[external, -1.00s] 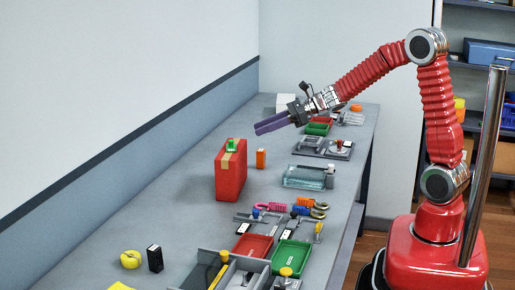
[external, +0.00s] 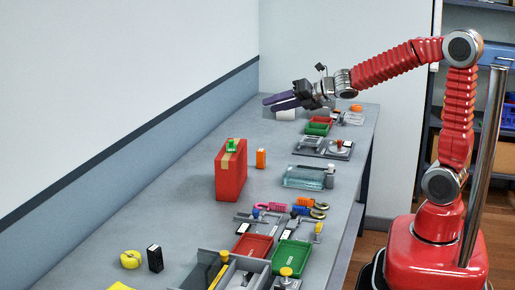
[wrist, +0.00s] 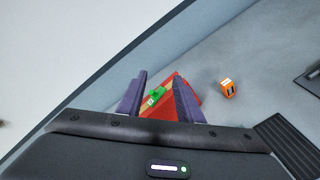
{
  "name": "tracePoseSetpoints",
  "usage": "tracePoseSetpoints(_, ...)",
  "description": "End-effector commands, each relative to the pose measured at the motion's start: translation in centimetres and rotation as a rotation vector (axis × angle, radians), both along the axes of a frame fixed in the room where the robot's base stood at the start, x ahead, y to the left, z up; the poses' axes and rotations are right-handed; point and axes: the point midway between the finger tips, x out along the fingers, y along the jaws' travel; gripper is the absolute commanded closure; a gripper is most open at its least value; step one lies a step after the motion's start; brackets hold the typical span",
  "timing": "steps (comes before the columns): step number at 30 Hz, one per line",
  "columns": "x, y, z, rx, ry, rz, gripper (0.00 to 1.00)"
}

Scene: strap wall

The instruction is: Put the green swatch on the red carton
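The red carton (external: 232,182) stands upright on the grey bench, with a tan strip over its top and upper front. The small green swatch (external: 231,145) rests on top of the carton, over the strip. In the wrist view the green swatch (wrist: 155,96) lies on the carton (wrist: 160,112), seen between the two purple fingers. My gripper (external: 270,101) is open and empty, above and behind the carton, clear of both. The wrist view shows the fingers of my gripper (wrist: 160,76) apart with nothing held. The fingers and palm hide parts of the carton there.
An orange block (external: 261,158) stands just right of the carton. A clear tray (external: 304,178) and several tools lie farther right. Red (external: 254,246) and green (external: 291,256) trays sit at the front. The bench left of the carton is clear up to the wall.

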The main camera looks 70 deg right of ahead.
Motion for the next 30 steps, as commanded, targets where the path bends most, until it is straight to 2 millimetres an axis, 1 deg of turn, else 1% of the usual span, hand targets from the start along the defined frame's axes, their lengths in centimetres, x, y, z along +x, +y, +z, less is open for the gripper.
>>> tracePoseSetpoints(1, -1.0, 0.2, 0.7, 0.085, -0.003, -0.071, 0.67)
tracePoseSetpoints(2, -1.7, 0.2, 0.9, 0.142, -0.005, -0.119, 0.67)
tracePoseSetpoints(6, -5.1, 0.5, 1.2, 0.422, -0.003, -0.341, 0.67)
tracePoseSetpoints(8, -6.7, 0.8, 1.0, 0.545, -0.001, -0.434, 0.67)
tracePoseSetpoints(10, -8.7, 1.3, 0.7, 0.691, 0.001, -0.543, 0.67)
tracePoseSetpoints(14, -12.7, 2.8, -0.4, 0.957, 0.017, -0.742, 0.67)
tracePoseSetpoints(18, -17.3, 5.2, -2.1, 1.235, 0.051, -0.959, 0.67)
tracePoseSetpoints(20, -19.4, 6.5, -2.9, 1.347, 0.072, -1.054, 0.67)
tracePoseSetpoints(24, -24.2, 9.9, -4.8, 1.587, 0.14, -1.283, 0.67)
tracePoseSetpoints(27, -27.1, 12.0, -5.9, 1.706, 0.191, -1.426, 0.67)
tracePoseSetpoints(30, -29.0, 13.4, -6.5, 1.772, 0.225, -1.518, 0.67)
